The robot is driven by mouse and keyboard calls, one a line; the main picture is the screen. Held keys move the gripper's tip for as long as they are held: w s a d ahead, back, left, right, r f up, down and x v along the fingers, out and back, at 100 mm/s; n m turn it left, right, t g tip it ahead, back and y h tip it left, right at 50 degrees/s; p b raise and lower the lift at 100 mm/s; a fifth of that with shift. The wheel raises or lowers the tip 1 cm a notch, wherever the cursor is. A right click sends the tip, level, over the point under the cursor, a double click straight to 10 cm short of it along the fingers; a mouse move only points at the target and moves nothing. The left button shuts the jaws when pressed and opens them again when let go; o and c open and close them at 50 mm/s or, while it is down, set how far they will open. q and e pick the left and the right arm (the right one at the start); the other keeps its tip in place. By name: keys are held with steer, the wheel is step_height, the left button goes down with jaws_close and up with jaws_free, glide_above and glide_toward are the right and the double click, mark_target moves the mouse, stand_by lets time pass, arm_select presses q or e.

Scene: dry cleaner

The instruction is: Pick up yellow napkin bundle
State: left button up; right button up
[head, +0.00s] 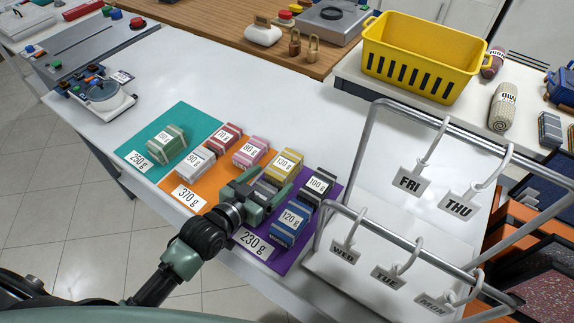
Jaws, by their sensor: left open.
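The yellow napkin bundle (285,164), labelled 130 g, lies at the far edge of the purple mat (263,245), near the orange mat. My left gripper (266,183) is open, just on the near side of the yellow bundle, with its fingers pointing toward it. I cannot tell whether a finger touches the bundle. The gripper hides part of the mat and the lower side of the bundle. My right gripper is not in view.
A dark bundle (319,183) and a blue bundle (291,226) lie close by. Pink (251,151), red (225,137) and white (195,163) bundles lie on the orange mat (172,184). A metal rack (372,135) with day tags stands at right.

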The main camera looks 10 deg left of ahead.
mark_target(276, 172)
arm_select(q)
steer(key=x, duration=0.4)
steer(key=p+x, duration=0.1)
steer(key=x, duration=0.1)
steer(key=shift+w+a+f, duration=0.15)
steer(key=shift+a+f, duration=0.05)
steer(key=shift+a, duration=0.1)
steer(key=c, duration=1.6)
steer(key=shift+o, duration=0.2)
steer(key=shift+r, duration=0.15)
